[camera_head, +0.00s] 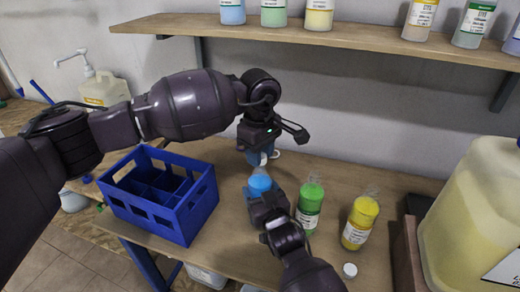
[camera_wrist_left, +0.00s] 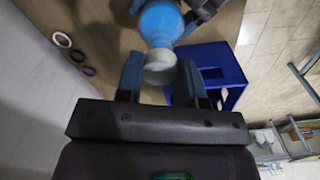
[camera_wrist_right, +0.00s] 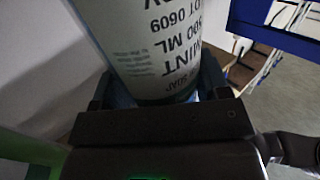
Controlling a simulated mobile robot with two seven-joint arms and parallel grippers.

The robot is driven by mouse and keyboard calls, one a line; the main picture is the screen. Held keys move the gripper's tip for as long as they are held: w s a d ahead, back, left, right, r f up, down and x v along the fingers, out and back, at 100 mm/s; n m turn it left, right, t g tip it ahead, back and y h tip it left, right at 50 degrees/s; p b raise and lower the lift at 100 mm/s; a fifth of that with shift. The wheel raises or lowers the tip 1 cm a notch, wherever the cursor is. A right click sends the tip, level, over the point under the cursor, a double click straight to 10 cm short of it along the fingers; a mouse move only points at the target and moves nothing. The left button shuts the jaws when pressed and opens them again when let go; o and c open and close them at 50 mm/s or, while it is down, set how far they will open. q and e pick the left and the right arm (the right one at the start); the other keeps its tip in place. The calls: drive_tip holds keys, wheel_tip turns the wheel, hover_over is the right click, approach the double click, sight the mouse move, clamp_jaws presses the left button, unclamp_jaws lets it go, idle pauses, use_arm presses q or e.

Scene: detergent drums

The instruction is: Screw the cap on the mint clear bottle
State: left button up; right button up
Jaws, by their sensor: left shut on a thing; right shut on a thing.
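The mint clear bottle, with blue contents, (camera_head: 260,183) stands upright above or on the table. Its label reads MINT in the right wrist view (camera_wrist_right: 150,50). My right gripper (camera_head: 262,203) is shut around its body. My left gripper (camera_head: 260,152) is above it, pointing down, shut on a pale grey cap (camera_wrist_left: 160,66). In the left wrist view the cap lines up with the bottle's shoulder (camera_wrist_left: 161,22). The cap hides the bottle's mouth, so I cannot tell whether the threads are engaged.
A blue divided crate (camera_head: 190,215) stands left. A green bottle (camera_head: 310,203) and a yellow bottle (camera_head: 360,222) stand right, with a loose white cap (camera_head: 349,270) in front. A large yellowish drum (camera_head: 475,210) is at far right. A shelf (camera_head: 350,37) with several bottles runs above.

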use_arm(q)
drive_tip(key=shift+f, duration=0.35)
drive_tip(key=shift+f, duration=0.6)
idle(0.5)
use_arm(e)
drive_tip(key=c, duration=0.4)
use_arm(q)
drive_tip(key=m, duration=1.9)
drive_tip(key=o, duration=0.9)
